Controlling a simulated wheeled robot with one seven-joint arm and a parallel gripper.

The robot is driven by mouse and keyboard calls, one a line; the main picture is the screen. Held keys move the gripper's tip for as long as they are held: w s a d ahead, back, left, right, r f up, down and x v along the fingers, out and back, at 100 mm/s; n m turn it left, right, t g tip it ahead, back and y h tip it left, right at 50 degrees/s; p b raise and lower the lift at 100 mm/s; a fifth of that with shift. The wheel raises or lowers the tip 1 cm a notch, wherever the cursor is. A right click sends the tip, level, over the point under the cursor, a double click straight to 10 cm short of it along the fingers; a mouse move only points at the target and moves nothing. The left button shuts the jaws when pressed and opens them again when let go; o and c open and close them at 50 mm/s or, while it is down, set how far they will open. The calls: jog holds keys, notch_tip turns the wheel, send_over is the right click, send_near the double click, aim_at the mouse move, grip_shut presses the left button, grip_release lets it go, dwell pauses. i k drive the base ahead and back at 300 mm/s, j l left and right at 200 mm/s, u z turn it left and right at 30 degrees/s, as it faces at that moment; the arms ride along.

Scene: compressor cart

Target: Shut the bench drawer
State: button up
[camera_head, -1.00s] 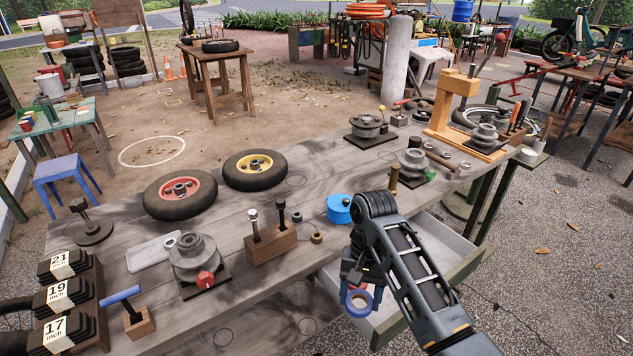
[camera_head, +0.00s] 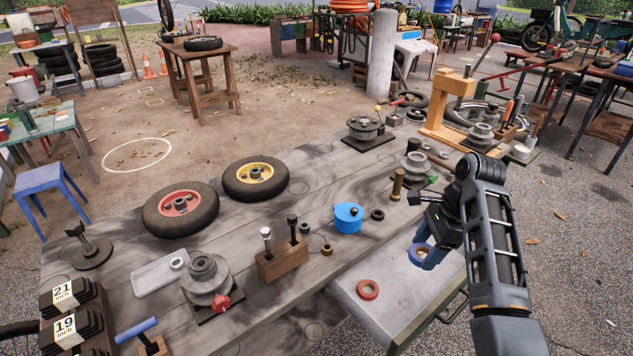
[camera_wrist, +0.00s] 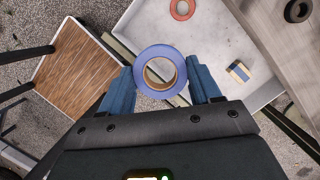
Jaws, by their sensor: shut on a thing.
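The bench drawer (camera_head: 395,300) stands open, sticking out from the front edge of the grey bench. My gripper (camera_head: 428,256) is shut on a blue tape roll (camera_head: 418,251), above the drawer's right part in the head view. In the wrist view, the tape roll (camera_wrist: 161,56) sits between my two blue fingers, over the drawer's front edge. A red ring (camera_head: 368,289) lies inside the drawer. It also shows in the wrist view (camera_wrist: 182,9), with a small blue and yellow block (camera_wrist: 238,71) in the drawer.
The bench top (camera_head: 330,255) holds a blue round tin (camera_head: 348,217), a wooden block with upright tools (camera_head: 282,264) and two wheels. A wooden-topped surface (camera_wrist: 72,68) shows beside the drawer in the wrist view.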

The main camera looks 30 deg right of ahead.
aim_at(409, 298)
jog(key=i+j, duration=0.75)
jog(key=i, duration=0.25)
